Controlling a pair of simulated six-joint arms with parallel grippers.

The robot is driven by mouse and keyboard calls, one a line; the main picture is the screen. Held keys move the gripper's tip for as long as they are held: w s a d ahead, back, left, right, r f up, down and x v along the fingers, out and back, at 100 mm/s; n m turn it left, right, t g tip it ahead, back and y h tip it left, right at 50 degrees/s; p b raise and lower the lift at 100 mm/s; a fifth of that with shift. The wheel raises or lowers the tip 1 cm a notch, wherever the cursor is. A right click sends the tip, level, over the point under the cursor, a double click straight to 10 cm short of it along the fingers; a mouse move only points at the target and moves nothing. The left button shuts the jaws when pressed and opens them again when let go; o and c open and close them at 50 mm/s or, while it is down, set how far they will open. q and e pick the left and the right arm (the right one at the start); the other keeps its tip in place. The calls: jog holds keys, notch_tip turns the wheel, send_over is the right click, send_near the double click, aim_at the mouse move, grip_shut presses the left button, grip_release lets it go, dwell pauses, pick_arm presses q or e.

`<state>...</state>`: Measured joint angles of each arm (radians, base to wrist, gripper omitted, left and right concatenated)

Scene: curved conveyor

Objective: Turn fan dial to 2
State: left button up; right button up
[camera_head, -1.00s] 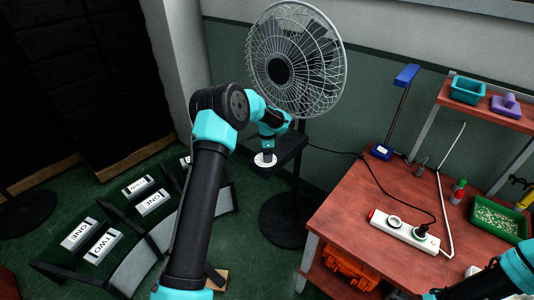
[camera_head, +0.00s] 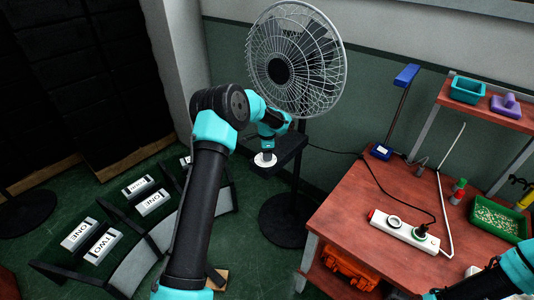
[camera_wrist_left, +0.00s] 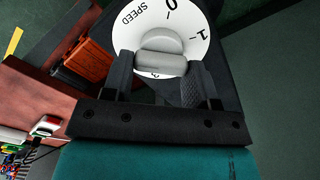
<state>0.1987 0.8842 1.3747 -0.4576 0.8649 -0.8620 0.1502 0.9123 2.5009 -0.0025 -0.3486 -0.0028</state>
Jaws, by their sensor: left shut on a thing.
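The fan (camera_head: 296,60) stands at the back against the wall, with a white round speed dial (camera_head: 265,160) on its dark control box (camera_head: 285,150). My left gripper (camera_wrist_left: 158,80) is shut on the knob; in the head view the gripper (camera_head: 267,147) is at the dial. The number 2 is not visible. My right arm shows at the lower right; its gripper is out of view.
A curved conveyor (camera_head: 135,268) with labelled boxes (camera_head: 103,246) lies at the left. A black cable crosses from fan to bench.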

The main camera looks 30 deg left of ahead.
pick_arm(q)
jog(key=shift+m, duration=0.3)
jog(key=m, duration=0.3)
jog(key=shift+s, duration=0.1)
jog(key=m, duration=0.4)
jog(key=shift+s, duration=0.1)
jog(key=m, duration=0.7)
jog(key=shift+s, duration=0.15)
jog(key=m, duration=0.4)
jog(key=shift+a+m, duration=0.1)
jog(key=shift+m, duration=0.2)
jog(key=m, duration=0.4)
jog(key=shift+s+a, duration=0.1)
jog(key=shift+m, duration=0.4)
